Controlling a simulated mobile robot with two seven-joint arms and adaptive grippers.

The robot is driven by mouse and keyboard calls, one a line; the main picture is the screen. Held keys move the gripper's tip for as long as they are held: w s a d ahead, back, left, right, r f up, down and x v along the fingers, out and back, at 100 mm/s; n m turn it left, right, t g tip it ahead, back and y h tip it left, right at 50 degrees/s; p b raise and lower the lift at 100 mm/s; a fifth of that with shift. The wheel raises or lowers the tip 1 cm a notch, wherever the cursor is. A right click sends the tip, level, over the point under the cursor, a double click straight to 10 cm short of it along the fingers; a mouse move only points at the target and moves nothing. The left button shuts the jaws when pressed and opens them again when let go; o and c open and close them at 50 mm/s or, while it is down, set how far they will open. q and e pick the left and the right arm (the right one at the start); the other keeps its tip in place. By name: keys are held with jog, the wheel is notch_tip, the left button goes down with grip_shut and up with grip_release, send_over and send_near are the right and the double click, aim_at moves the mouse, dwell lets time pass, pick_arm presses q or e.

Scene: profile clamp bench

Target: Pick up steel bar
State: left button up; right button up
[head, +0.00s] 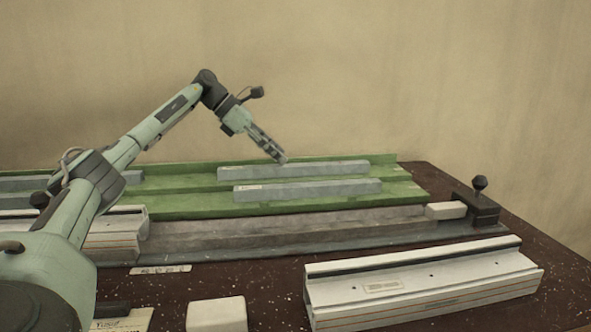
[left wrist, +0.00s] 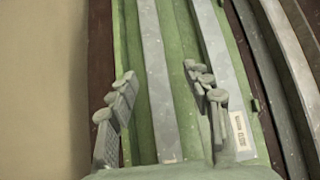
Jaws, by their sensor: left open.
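Grey steel bars lie lengthwise in a green tray (head: 200,205) at the back of the bench. The rear bar (head: 300,170) and the front bar (head: 320,189), which bears a pale label, lie side by side. My left gripper (head: 280,159) is open and empty, pointing down by the rear bar. In the left wrist view its fingers (left wrist: 160,92) stand apart, with the rear bar (left wrist: 156,75) running between them. The labelled front bar (left wrist: 215,45) runs behind the right-hand fingers. I cannot tell the exact height of the fingertips. My right gripper is not seen.
A grey rail (head: 290,228) lies before the tray, ending at a clamp with a black knob (head: 480,195). A white profile (head: 425,285) lies at front right. A white block (head: 216,314) sits at front centre. The wall stands behind the tray.

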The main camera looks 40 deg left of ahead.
aim_at(296, 165)
pick_arm(q)
jog(key=x, duration=0.5)
jog(key=shift+w+a+r, duration=0.1)
jog(key=shift+w+r, duration=0.05)
jog(key=shift+w, duration=0.2)
grip_shut()
jog(key=shift+r, duration=0.1)
